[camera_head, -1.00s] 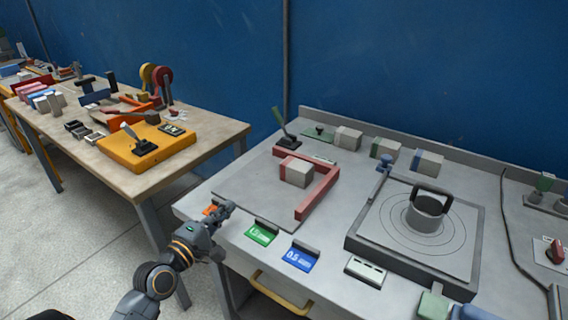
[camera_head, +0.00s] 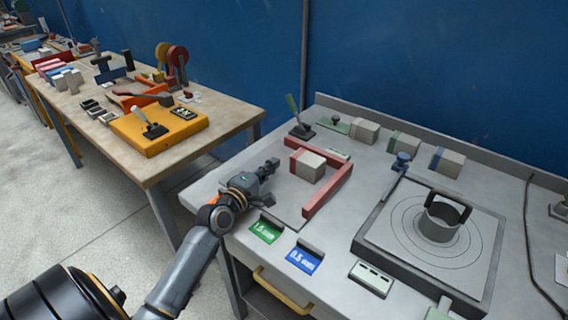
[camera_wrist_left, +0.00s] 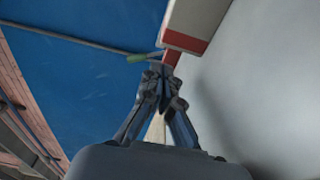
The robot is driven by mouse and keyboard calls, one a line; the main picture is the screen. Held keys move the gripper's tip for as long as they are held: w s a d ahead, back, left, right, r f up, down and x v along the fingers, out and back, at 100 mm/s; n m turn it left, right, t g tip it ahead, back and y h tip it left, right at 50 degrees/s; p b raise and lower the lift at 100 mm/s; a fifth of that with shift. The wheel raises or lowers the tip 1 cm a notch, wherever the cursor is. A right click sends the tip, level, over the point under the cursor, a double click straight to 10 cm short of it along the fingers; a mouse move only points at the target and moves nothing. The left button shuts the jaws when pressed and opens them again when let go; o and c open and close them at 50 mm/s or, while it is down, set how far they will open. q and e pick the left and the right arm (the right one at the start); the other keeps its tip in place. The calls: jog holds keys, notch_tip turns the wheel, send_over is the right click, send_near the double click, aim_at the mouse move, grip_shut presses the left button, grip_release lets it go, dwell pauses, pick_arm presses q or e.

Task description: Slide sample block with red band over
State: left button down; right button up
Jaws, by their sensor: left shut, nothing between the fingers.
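The sample block with the red band (camera_head: 312,166) is pale grey, with its red band on its left end. It sits on the grey bench inside the red L-shaped fence (camera_head: 329,190). My left gripper (camera_head: 270,167) is shut and empty, to the left of the block and apart from it in the head view. In the left wrist view, my fingertips (camera_wrist_left: 164,88) point towards the block (camera_wrist_left: 197,18), whose red band shows at its lower edge. My right gripper is out of view.
Behind stand a green-handled lever (camera_head: 297,118) and several grey blocks, one with a green band (camera_head: 404,144) and one with a blue band (camera_head: 447,161). Green (camera_head: 266,231) and blue (camera_head: 304,259) label plates lie in front. A square ringed plate (camera_head: 385,232) stands at right.

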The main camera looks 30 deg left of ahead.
aim_at(302, 164)
pick_arm(q)
jog(key=shift+w+d, duration=0.8)
jog(key=shift+d, duration=0.15)
jog(key=shift+w+d+p, duration=0.2)
jog(key=shift+d+p, duration=0.05)
jog(key=shift+p, duration=0.05)
jog(key=shift+w, duration=0.1)
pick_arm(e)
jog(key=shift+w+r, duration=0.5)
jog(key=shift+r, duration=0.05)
pick_arm(q)
jog(key=shift+d, duration=0.1)
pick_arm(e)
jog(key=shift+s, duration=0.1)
pick_arm(q)
jog(key=w+d+p, duration=0.2)
jog(key=w+d, duration=0.1)
jog(key=w, duration=0.1)
jog(key=shift+d, duration=0.4)
jog(key=shift+w+d, duration=0.15)
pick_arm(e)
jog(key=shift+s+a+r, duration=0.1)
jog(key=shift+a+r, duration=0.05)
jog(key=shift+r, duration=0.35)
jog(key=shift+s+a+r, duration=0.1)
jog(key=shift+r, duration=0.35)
pick_arm(q)
jog(key=shift+f, duration=0.1)
